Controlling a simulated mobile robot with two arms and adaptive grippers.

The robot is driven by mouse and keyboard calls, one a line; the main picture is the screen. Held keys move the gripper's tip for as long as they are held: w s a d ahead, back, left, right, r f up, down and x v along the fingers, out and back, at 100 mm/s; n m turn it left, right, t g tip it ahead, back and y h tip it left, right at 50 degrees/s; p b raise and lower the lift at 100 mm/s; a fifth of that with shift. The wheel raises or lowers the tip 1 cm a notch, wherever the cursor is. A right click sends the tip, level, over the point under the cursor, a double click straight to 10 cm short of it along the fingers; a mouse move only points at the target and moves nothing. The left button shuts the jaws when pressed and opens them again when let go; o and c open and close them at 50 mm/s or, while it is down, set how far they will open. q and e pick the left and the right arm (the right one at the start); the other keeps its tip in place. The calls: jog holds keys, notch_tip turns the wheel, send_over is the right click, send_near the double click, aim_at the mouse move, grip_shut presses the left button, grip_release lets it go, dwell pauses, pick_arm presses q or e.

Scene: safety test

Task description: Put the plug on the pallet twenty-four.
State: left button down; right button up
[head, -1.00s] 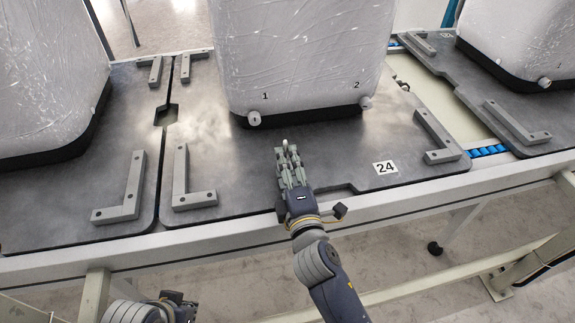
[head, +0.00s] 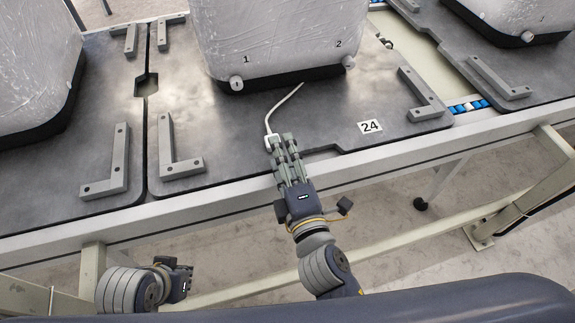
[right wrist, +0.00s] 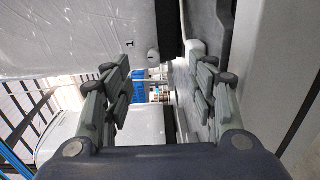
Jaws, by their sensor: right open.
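The white plug (head: 271,141) with its short white cable appears to lie on the dark grey pallet twenty-four (head: 330,115), which bears a "24" label. The cable runs up and right towards the wrapped load. My right gripper (head: 284,146) is at the plug, its fingertips right beside or over it; contact cannot be told. In the right wrist view its fingers (right wrist: 160,82) are spread apart, with a white piece, likely the plug (right wrist: 197,47), by the right fingertip. My left gripper (head: 180,277) is low at the left, off the pallet; its jaws are unclear.
A wrapped load (head: 275,35) with knobs marked 1 and 2 stands at the back of the pallet. Grey corner brackets (head: 172,150) edge it. Neighbouring pallets with loads stand left and right. A pale conveyor rail (head: 130,220) runs along the front.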

jog(key=shift+s+d+r, duration=0.1)
jog(key=shift+s+d, duration=0.05)
jog(key=shift+s, duration=0.6)
jog(key=shift+s+d, duration=0.1)
jog(key=shift+s, duration=0.6)
dwell(0.3)
